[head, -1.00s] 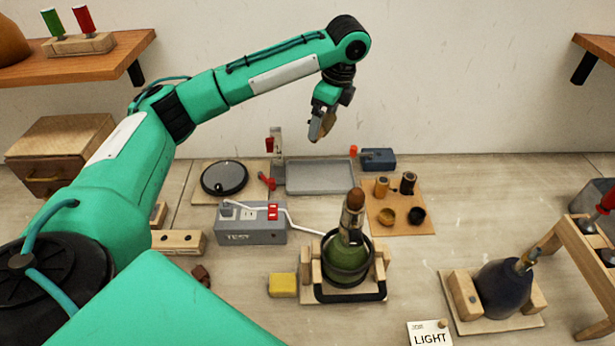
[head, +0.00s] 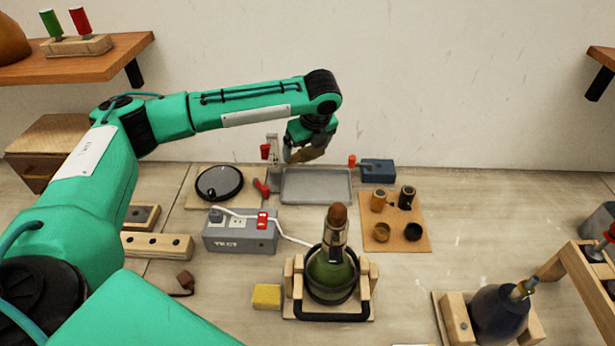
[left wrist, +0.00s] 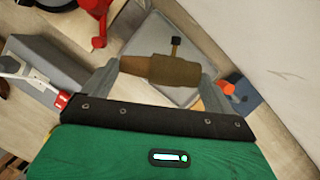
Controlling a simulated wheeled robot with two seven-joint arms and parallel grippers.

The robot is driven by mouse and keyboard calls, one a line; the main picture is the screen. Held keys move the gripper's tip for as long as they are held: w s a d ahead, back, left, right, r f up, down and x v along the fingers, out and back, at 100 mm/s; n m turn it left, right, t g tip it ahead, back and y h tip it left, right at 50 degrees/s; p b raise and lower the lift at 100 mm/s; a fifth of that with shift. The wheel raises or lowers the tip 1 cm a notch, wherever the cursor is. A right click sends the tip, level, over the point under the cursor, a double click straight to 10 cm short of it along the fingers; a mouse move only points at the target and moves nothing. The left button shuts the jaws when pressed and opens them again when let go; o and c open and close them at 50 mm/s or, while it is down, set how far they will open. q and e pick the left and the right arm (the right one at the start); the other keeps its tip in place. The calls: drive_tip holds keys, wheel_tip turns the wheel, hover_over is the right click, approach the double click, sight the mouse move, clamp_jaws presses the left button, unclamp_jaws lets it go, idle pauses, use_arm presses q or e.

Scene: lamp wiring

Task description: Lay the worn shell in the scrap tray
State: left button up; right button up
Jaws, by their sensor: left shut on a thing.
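My left gripper (head: 298,158) hangs at the back of the bench and is shut on the worn shell (head: 310,154). In the left wrist view the shell (left wrist: 162,70) is a brown, brass-like piece lying crosswise between the two fingertips, with a small dark-tipped key sticking out of its side. The scrap tray (head: 316,186) is a shallow grey tray against the back. The shell is held above it, near its back edge; the exact gap is unclear. The tray (left wrist: 160,25) shows behind the shell in the left wrist view. My right gripper is not in view.
A red-handled upright (head: 272,150) stands close left of the tray. A blue box (head: 378,171) and a tan board (head: 400,236) with small parts are on its right. A grey test box (head: 240,237) and a green bottle lamp (head: 333,272) in a wooden cradle stand in front.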

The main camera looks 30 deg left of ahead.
sight(315, 154)
use_arm(q)
wheel_tip(315, 154, down, 7)
drive_tip(key=shift+r+p, duration=0.1)
drive_tip(key=shift+p, duration=0.25)
drive_tip(key=shift+f+p, duration=0.35)
drive_tip(key=shift+f, duration=1.75)
drive_tip(key=o, duration=0.8)
drive_tip(key=shift+f, duration=0.1)
drive_tip(key=shift+r, duration=0.2)
drive_tip(key=b+v, duration=0.1)
drive_tip(key=v, duration=0.9)
drive_tip(key=shift+d+r+b, duration=0.2)
drive_tip(key=shift+r+b, duration=0.1)
drive_tip(key=shift+b, duration=0.05)
drive_tip(key=shift+s+d+r, duration=0.1)
drive_tip(key=shift+s+r, duration=0.05)
drive_tip(key=shift+r, duration=0.4)
